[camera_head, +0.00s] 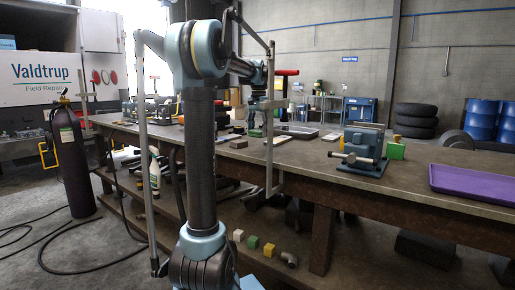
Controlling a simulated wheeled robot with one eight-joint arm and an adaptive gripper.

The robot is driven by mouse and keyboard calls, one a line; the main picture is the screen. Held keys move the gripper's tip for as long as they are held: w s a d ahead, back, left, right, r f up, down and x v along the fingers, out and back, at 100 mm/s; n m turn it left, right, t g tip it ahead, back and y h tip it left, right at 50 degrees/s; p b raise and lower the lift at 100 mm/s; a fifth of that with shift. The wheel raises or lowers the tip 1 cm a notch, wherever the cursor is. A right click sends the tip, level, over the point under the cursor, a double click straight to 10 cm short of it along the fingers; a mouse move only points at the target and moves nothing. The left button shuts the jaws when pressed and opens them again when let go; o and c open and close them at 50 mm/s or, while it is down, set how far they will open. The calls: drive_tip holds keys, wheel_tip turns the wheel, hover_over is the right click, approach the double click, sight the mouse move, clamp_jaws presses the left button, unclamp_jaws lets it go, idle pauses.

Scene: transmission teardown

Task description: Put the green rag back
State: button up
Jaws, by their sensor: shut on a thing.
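My arm rises in front of the workbench (437,192) and its far end reaches out over the bench. My gripper (262,101) shows only small and dark there, partly behind a thin upright rod. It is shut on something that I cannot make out. I cannot identify the green rag for certain. A bright green, block-like thing (395,151) sits beside the blue vise (363,146), and I cannot tell if it is cloth.
A purple tray (472,184) lies at the bench's right end. Small blocks, one green (252,242), sit on the lower shelf. A dark gas cylinder (71,165) and floor hoses are at left. Bare benchtop shows between vise and tray.

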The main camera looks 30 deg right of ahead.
sight(258, 150)
drive_tip(key=shift+f, duration=3.1)
drive_tip(key=o, duration=1.1)
wheel_tip(258, 150, up, 12)
drive_tip(key=shift+a+r, duration=0.1)
